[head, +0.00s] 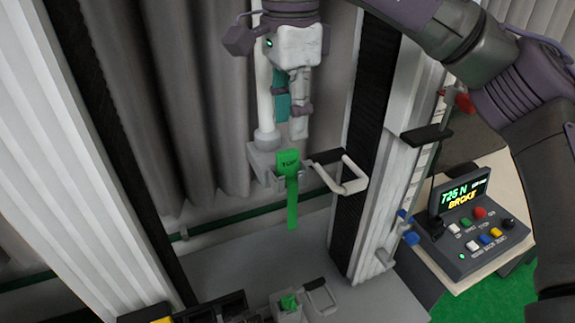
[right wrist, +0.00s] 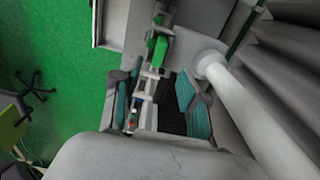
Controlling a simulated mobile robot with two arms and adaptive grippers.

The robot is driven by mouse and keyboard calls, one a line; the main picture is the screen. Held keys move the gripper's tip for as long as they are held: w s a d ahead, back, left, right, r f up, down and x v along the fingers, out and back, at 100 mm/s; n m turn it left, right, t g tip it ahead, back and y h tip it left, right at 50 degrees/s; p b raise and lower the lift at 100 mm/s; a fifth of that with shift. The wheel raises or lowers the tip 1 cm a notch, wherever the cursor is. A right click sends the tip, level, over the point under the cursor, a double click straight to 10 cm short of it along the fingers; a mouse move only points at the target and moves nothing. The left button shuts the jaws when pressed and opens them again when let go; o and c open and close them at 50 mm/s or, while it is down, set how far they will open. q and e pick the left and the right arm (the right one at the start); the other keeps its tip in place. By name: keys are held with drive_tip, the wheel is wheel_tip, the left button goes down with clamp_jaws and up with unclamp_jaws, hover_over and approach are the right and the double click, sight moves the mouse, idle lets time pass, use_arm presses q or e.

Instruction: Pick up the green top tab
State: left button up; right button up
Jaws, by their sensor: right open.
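The green top tab (head: 291,190), marked "TOP", hangs upright from the upper clamp (head: 264,160) in the head view. Its lower end is free. In the right wrist view the green tab (right wrist: 160,51) shows just past the fingers. My right gripper (head: 293,125) points down, a little above the tab and apart from it. In the right wrist view its teal-padded fingers (right wrist: 158,103) stand apart with nothing held between them. My left gripper is not in view.
A lower clamp (head: 287,314) holds a short green piece (head: 289,302). A pale lever handle (head: 345,182) juts right of the upper clamp. A console (head: 475,235) reads "725 N BROKE". Tower columns flank both sides.

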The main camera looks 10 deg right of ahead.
sight(288, 151)
drive_tip(key=shift+f, duration=0.25)
drive_tip(key=f, duration=0.2)
drive_tip(key=f+p, duration=0.1)
drive_tip(key=f, duration=0.1)
drive_tip(key=shift+s+a+p, duration=0.15)
drive_tip(key=shift+s+p, duration=0.05)
drive_tip(key=shift+p, duration=0.1)
drive_tip(key=shift+w+f, duration=0.1)
drive_tip(key=shift+f, duration=0.3)
drive_tip(key=c, duration=0.4)
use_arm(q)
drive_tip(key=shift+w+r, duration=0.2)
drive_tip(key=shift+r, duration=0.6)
use_arm(e)
clamp_jaws()
